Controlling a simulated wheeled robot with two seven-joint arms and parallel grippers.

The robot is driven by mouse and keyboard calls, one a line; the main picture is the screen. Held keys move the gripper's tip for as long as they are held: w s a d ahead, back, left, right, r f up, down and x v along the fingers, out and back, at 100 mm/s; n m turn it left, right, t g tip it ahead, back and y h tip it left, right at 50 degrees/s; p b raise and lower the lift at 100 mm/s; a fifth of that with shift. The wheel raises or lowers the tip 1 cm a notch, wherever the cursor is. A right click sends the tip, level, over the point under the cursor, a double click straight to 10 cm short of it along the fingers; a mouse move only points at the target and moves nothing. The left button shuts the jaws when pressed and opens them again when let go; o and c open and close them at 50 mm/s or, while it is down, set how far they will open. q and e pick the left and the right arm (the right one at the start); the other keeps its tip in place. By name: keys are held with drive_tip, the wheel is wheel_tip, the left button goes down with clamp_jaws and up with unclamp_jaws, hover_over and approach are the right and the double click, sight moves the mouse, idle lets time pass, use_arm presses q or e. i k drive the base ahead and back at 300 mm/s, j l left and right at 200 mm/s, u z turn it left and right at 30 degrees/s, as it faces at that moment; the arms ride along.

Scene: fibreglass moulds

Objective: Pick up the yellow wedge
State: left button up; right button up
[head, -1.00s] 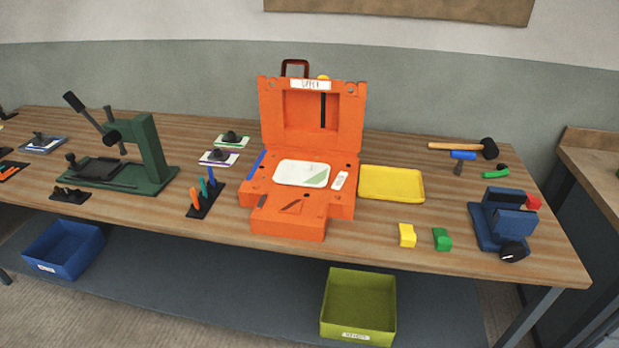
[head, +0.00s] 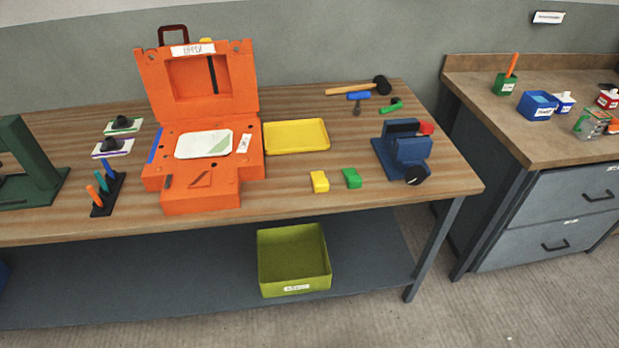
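The yellow wedge (head: 319,182) is a small block on the wooden workbench, near its front edge and right of the orange mould case. A green wedge (head: 352,178) of similar size stands just to its right, apart from it. Both sit in front of the yellow tray (head: 297,135). Nothing covers the yellow wedge. Neither of my grippers shows in the head view.
The open orange mould case (head: 200,190) stands left of the wedges. A blue vise (head: 403,150) stands to the right. A mallet (head: 358,88) lies behind. A green bin (head: 293,260) sits on the lower shelf. A drawer cabinet (head: 550,215) stands right, past a gap.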

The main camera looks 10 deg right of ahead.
sight(320, 184)
drive_tip(key=z, duration=0.55)
drive_tip(key=j+z, duration=0.25)
drive_tip(key=z, duration=0.2)
drive_tip(key=j+z, duration=0.25)
drive_tip(key=z, duration=0.25)
drive_tip(key=j+z, duration=0.2)
drive_tip(key=z, duration=0.25)
drive_tip(key=k+j+z, duration=0.15)
drive_tip(key=j, duration=0.3)
drive_tip(key=k+j+z, duration=0.15)
drive_tip(key=k+j, duration=0.15)
drive_tip(key=j, duration=0.15)
drive_tip(key=k+j+z, duration=0.15)
drive_tip(key=k+j, duration=0.15)
drive_tip(key=j, duration=0.1)
